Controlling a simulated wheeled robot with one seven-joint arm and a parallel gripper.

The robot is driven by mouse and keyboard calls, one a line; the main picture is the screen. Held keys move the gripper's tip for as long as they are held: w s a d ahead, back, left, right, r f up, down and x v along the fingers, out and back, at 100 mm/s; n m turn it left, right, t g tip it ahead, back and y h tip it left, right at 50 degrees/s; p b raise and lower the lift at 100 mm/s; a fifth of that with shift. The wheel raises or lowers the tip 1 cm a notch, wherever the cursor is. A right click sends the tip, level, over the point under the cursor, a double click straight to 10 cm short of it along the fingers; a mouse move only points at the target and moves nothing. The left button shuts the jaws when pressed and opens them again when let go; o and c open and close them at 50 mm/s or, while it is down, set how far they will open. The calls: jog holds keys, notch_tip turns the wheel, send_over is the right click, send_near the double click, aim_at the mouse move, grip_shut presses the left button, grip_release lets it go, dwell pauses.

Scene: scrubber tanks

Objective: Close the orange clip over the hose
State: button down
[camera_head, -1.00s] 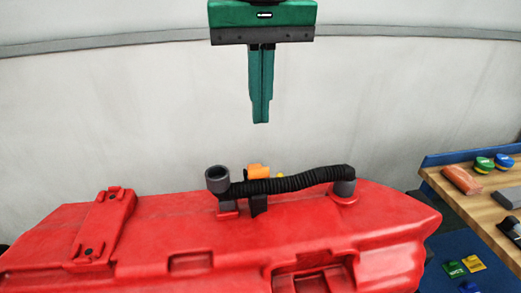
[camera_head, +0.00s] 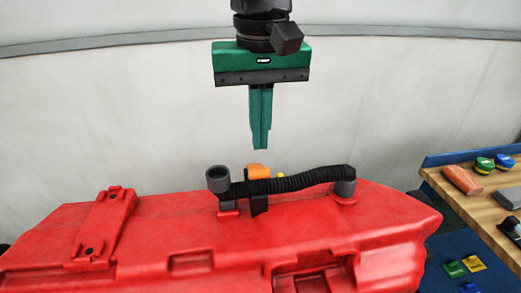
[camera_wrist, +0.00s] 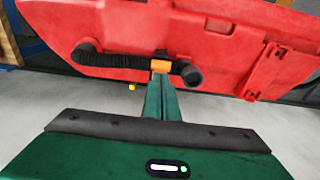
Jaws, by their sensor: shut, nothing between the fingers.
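The orange clip (camera_head: 258,170) stands up behind the black hose (camera_head: 300,182) near its left end on the red tank (camera_head: 150,235). It also shows in the wrist view (camera_wrist: 160,66), beside the hose (camera_wrist: 125,60) and just past my fingertips. A dark strap or bracket (camera_head: 259,204) hangs below the hose in line with the clip. My gripper (camera_head: 260,147) is shut and empty, pointing down above the clip, with a small gap in the head view. In the wrist view its fingers (camera_wrist: 161,80) partly cover the area near the clip.
A grey upright pipe socket (camera_head: 217,180) stands at the hose's left end, and a grey fitting (camera_head: 344,186) at its right end. A small yellow knob (camera_head: 281,175) is right of the clip. A wooden bench (camera_head: 480,200) with several items stands at the right.

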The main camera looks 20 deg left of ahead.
aim_at(259, 169)
jog(key=shift+w+a+f, duration=0.1)
jog(key=shift+f, duration=2.2)
